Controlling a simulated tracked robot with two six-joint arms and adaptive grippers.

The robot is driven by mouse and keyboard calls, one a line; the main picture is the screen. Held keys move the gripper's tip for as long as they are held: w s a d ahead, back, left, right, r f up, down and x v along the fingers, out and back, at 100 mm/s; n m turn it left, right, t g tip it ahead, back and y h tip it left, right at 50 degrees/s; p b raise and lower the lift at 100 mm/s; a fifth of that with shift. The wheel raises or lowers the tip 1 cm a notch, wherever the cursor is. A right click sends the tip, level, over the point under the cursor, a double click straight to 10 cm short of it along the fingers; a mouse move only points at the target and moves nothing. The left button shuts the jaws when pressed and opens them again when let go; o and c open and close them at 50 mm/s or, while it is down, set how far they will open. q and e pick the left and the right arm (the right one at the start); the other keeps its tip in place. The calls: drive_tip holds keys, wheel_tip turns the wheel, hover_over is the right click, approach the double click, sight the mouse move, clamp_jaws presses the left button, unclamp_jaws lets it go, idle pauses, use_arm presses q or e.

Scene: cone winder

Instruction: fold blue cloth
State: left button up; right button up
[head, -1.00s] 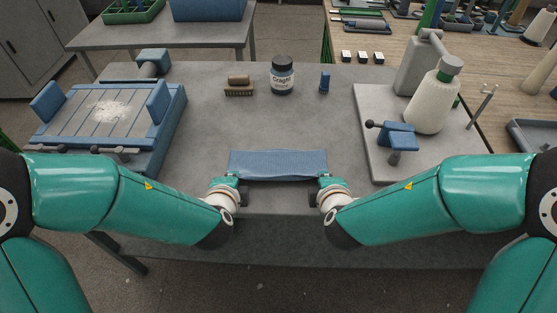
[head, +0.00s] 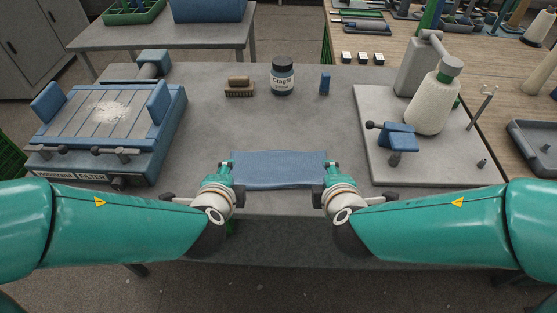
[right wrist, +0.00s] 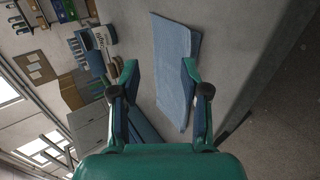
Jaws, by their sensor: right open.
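The blue cloth (head: 278,170) lies near the front edge of the grey table as a wide, short strip. In the right wrist view the cloth (right wrist: 174,65) looks folded, with a second layer showing along one long side. My right gripper (head: 328,172) is at the cloth's right end. In the right wrist view its fingers (right wrist: 160,67) stand apart, with the cloth beyond and between them; contact is unclear. My left gripper (head: 229,172) is at the cloth's left end. Its fingers are too small there to tell whether they grip the cloth.
A blue slotted fixture (head: 110,110) stands at left. A brush (head: 239,87), a labelled jar (head: 282,76) and a small blue item (head: 324,83) stand behind the cloth. A winder (head: 415,140) with a yarn cone (head: 434,103) is at right. The table's middle is clear.

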use_arm(q)
drive_tip(key=s+r, duration=0.1)
drive_tip(key=r, duration=0.1)
drive_tip(key=s+r, duration=0.2)
use_arm(e)
drive_tip(key=s+r, duration=0.1)
drive_tip(key=r, duration=0.1)
drive_tip(key=s+r, duration=0.2)
use_arm(q)
drive_tip(key=shift+s+f, duration=0.1)
use_arm(e)
drive_tip(key=shift+f, duration=0.1)
